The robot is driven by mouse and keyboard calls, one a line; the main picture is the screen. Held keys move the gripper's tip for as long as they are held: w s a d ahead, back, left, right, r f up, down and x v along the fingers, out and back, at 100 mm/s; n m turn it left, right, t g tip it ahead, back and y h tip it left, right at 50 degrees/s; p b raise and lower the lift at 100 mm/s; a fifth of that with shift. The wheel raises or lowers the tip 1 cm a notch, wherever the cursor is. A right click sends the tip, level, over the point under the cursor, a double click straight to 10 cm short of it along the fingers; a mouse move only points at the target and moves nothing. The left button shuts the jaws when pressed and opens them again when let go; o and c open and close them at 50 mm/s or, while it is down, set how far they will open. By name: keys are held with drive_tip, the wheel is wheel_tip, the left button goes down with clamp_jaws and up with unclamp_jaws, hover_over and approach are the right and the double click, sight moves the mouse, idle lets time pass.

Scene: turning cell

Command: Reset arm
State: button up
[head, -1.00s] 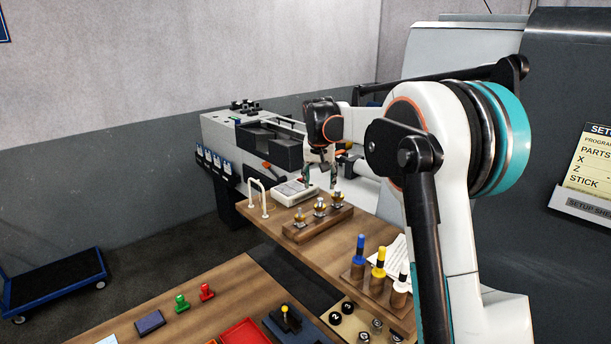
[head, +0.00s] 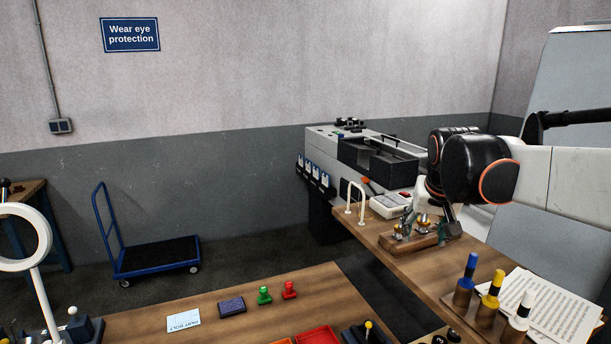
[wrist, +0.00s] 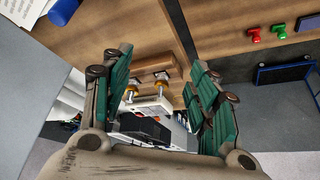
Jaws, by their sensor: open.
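My gripper (head: 424,230) is open. Whether the fingers touch any piece cannot be told.
A white arched handle (head: 355,195) and a pale device (head: 390,206) stand behind the block. Blue, yellow and white-topped tools (head: 489,297) stand nearer, by printed sheets (head: 560,305). The front bench (head: 235,290) holds stamps and trays. A blue cart (head: 160,255) stands on the floor.

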drive_tip(key=s+a+f+n+b, duration=0.1)
drive_tip(key=s+a+f+b, duration=0.1)
drive_tip(key=s+f+b, duration=0.2)
drive_tip(key=s+a+f+n+t+b, duration=0.1)
drive_tip(key=s+f+b, duration=0.3)
drive_tip(key=s+f, duration=0.7)
drive_tip(key=s+a+f+n+y+b, duration=0.1)
drive_tip(key=s+a+f+b, duration=0.2)
drive_tip(key=s+f, duration=0.4)
drive_tip(key=s+b, duration=0.1)
drive_tip(key=s, duration=0.2)
drive_tip(key=shift+s+a+f+t, duration=0.35)
drive_tip(key=shift+s+t, duration=0.05)
